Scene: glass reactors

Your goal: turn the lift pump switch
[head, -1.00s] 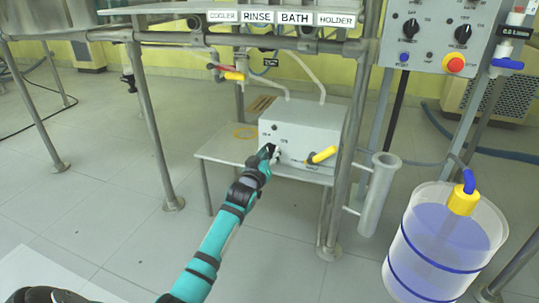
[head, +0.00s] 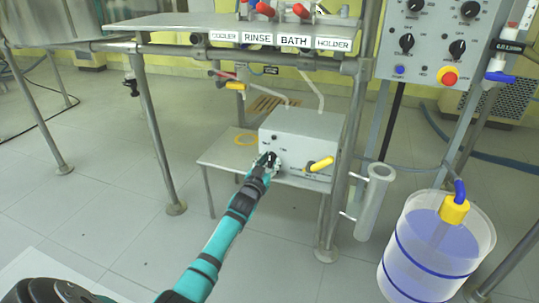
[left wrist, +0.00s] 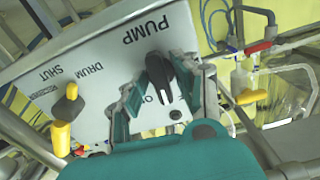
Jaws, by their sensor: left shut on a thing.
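The lift pump switch is a black knob (left wrist: 158,72) with a white pointer line. It is on the light grey panel (left wrist: 95,70) marked PUMP, seen upside down in the left wrist view. In the head view the same grey box (head: 305,130) stands on a low shelf, and my gripper hides the knob. My left gripper (head: 267,160) is at the left part of the box front. In the left wrist view its two fingers (left wrist: 166,92) are on either side of the knob, shut on it.
A yellow-handled valve (head: 320,164) sticks out of the box front to the right, marked DRUM and SHUT in the wrist view. A frame leg (head: 340,170) and a steel tube (head: 374,195) stand right of it. A blue-banded drum (head: 425,260) stands at the lower right.

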